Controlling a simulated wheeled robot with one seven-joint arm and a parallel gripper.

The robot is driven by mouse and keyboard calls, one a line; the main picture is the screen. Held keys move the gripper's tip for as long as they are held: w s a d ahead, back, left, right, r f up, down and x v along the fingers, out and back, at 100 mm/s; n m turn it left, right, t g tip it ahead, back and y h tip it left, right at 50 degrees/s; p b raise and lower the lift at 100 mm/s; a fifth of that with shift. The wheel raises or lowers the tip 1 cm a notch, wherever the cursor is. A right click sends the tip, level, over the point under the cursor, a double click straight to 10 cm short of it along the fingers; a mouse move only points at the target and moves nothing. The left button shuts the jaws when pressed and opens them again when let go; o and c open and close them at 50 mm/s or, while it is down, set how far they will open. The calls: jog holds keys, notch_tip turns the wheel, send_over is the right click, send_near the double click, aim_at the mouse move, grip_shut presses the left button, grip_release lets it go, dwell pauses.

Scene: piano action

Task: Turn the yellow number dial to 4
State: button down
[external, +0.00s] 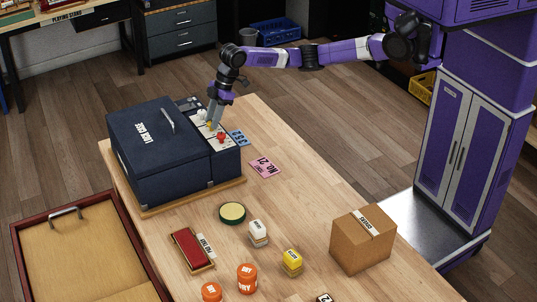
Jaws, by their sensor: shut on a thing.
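A dark blue box labelled "LUCK CASE" (150,150) stands on the wooden table, with a pale control panel (228,148) along its right side. The panel carries a white dial (202,114), a small yellow dial (211,126) and a red dial (221,137). My gripper (212,123) points down from above the panel, its fingertips shut on the yellow dial. The fingers partly hide the dial. The dial's numbers are too small to read, so its setting cannot be told.
Blue (239,138) and pink (265,167) cards lie right of the box. The table right of the pink card is clear.

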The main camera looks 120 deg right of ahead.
jog(key=shift+d+n+y+p, duration=0.1)
jog(key=shift+n+y+p, duration=0.65)
jog(key=shift+n, duration=1.35)
jog(key=c, duration=1.1)
grip_release()
jog(key=b+v, duration=0.1)
jog(key=v, duration=0.7)
jog(key=shift+w, duration=0.2)
